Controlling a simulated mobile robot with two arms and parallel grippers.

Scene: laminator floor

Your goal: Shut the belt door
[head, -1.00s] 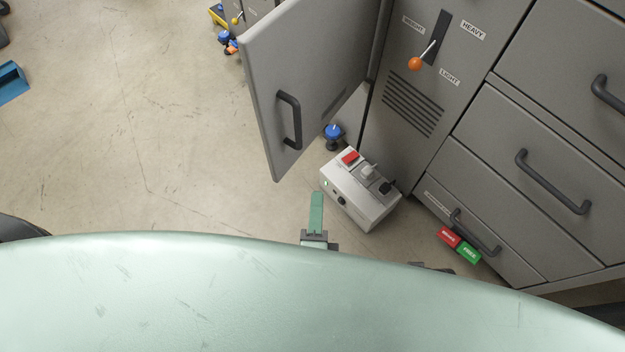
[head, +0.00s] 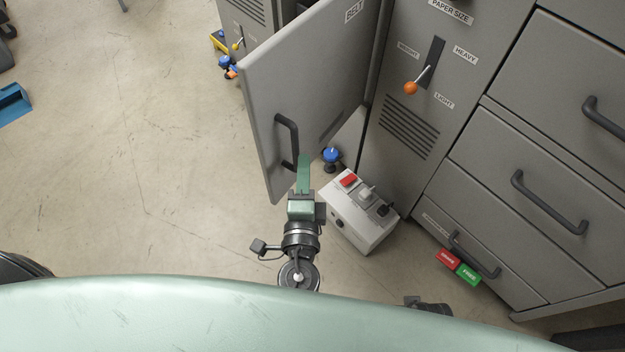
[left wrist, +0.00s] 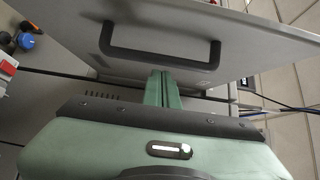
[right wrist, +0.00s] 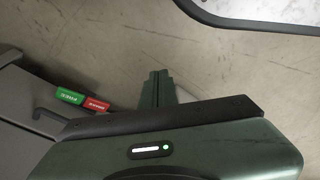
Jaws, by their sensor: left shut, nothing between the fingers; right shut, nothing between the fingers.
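The grey belt door (head: 300,80) stands open, swung out from the grey machine, with a "BELT" label near its top. Its dark bar handle (head: 291,140) is on the face toward me. My left gripper (head: 304,157) is shut and empty, its green fingers close to the lower end of the handle. In the left wrist view the handle (left wrist: 160,61) spans across just beyond the shut fingertips (left wrist: 160,73); I cannot tell whether they touch. My right gripper (right wrist: 158,74) is shut and empty in the right wrist view, above bare floor.
A white control box (head: 358,215) with a red switch stands on the floor right of my left gripper. A blue knob (head: 331,155) is behind it. Drawers with dark handles (head: 548,203) and red and green tags (head: 468,274) are at right.

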